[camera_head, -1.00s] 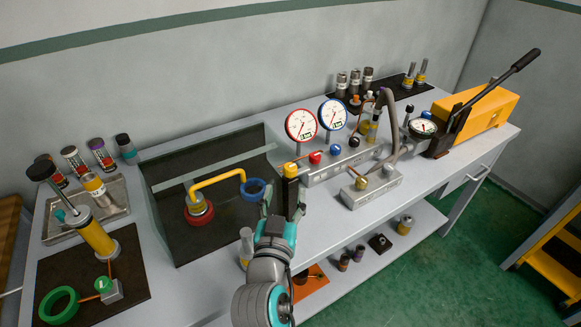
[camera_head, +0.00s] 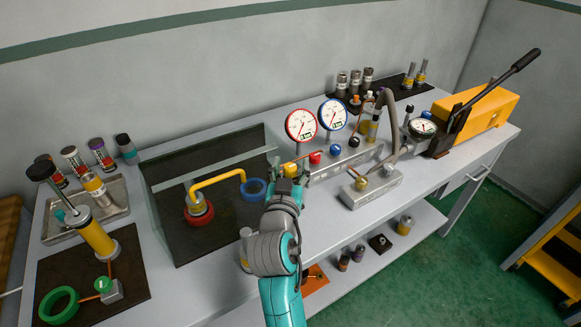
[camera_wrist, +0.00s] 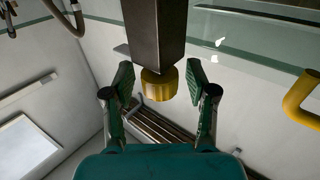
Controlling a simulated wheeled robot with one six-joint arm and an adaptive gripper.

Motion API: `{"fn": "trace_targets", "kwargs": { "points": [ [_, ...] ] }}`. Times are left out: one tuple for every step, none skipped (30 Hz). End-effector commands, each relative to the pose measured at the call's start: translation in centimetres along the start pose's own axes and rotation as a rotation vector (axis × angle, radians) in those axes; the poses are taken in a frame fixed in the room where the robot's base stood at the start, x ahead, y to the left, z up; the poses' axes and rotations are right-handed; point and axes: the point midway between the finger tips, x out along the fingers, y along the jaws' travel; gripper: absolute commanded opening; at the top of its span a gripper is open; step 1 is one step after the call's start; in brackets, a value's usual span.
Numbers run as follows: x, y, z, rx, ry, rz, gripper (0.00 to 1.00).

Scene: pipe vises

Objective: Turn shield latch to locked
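The latch appears to be the yellow knob (camera_head: 290,169) on a dark square post at the right front corner of the clear shield (camera_head: 225,165). In the wrist view the yellow knob (camera_wrist: 159,86) sits at the end of the dark post (camera_wrist: 153,32). My gripper (camera_wrist: 160,79) is open, with one finger on each side of the knob and visible gaps to both. In the head view my gripper (camera_head: 291,178) hides most of the post. The knob's turn position cannot be told.
Behind the shield, a yellow bent pipe (camera_head: 216,181) joins a red-based fitting (camera_head: 199,210) and a blue ring (camera_head: 254,190). Right of my gripper stand a gauge manifold (camera_head: 343,160) and a grey block (camera_head: 371,188). Free room lies along the bench front.

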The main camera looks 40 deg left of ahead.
Motion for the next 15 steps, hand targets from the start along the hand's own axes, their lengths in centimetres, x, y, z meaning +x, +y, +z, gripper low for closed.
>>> {"fn": "trace_targets", "kwargs": {
  "points": [
    [-0.01, -0.01, 0.01, 0.0, 0.0, 0.0, 0.42],
    [-0.02, 0.0, 0.0, 0.0, 0.0, 0.0, 0.35],
    [-0.02, 0.0, 0.0, 0.0, 0.0, 0.0, 0.25],
    [-0.02, -0.01, 0.01, 0.0, 0.0, 0.0, 0.17],
    [-0.02, -0.01, 0.0, 0.0, 0.0, 0.0, 0.1],
    [-0.02, -0.01, 0.01, 0.0, 0.0, 0.0, 0.0],
    [-0.02, -0.01, 0.0, 0.0, 0.0, 0.0, 0.0],
    [-0.02, -0.01, 0.0, 0.0, 0.0, 0.0, 0.0],
    [-0.03, 0.0, 0.0, 0.0, 0.0, 0.0, 0.0],
    [-0.03, 0.0, 0.0, 0.0, 0.0, 0.0, 0.0],
    [-0.02, 0.0, 0.0, 0.0, 0.0, -0.001, 0.0],
    [-0.02, 0.01, 0.0, 0.0, 0.0, -0.003, 0.0],
    [-0.02, 0.02, 0.0, 0.0, 0.0, -0.004, 0.0],
    [-0.02, 0.03, 0.0, 0.0, 0.0, -0.007, 0.0],
    [-0.03, 0.05, 0.0, 0.001, 0.001, -0.011, 0.0]
  ]
}}
